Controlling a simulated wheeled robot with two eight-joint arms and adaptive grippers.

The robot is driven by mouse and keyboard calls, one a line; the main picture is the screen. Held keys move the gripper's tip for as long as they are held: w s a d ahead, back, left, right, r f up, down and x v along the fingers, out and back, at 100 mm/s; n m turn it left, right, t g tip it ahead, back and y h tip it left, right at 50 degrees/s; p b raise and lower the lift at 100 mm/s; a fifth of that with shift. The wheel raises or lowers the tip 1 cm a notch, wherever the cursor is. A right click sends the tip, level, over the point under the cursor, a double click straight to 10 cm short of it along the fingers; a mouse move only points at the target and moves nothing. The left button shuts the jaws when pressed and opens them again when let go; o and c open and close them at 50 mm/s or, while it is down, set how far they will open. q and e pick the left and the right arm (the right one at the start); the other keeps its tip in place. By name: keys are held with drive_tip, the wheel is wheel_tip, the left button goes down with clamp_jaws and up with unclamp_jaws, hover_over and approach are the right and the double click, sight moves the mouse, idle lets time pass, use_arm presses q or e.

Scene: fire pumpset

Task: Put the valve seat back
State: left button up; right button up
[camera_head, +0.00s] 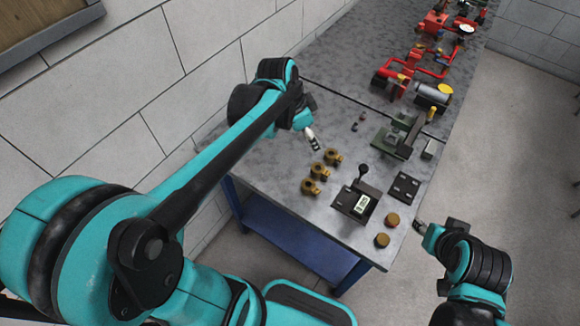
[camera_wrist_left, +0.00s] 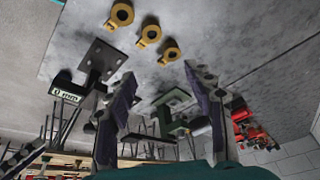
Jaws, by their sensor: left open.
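Three brass ring-shaped pieces with side tabs stand in a slanted row on the grey table, the nearest (camera_head: 310,187), the middle (camera_head: 318,170) and the farthest (camera_head: 332,157). They also show in the left wrist view, the middle one (camera_wrist_left: 149,33) among them. I cannot tell which piece is the valve seat. Two brown round pieces, one (camera_head: 391,219) behind the other (camera_head: 382,240), sit near the table's right edge. My left gripper (camera_head: 313,140) is open and empty, just beyond the brass row. My right gripper (camera_head: 420,228) is beside the table's right edge; its jaws are too small to read.
Red pump parts (camera_head: 395,84) fill the far table. Bare table (camera_head: 270,150) lies left of the brass row.

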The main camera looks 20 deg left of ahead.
use_arm(q)
drive_tip(key=s+n+t+y, duration=0.2)
drive_tip(key=s+n+t, duration=0.1)
drive_tip(key=s+n, duration=0.6)
drive_tip(key=s+a, duration=0.1)
drive_tip(key=s, duration=0.3)
drive_tip(key=shift+s+f+t+y, duration=0.3)
drive_tip(key=shift+s+t, duration=0.05)
drive_tip(key=shift+t, duration=0.05)
drive_tip(key=shift+f, duration=0.1)
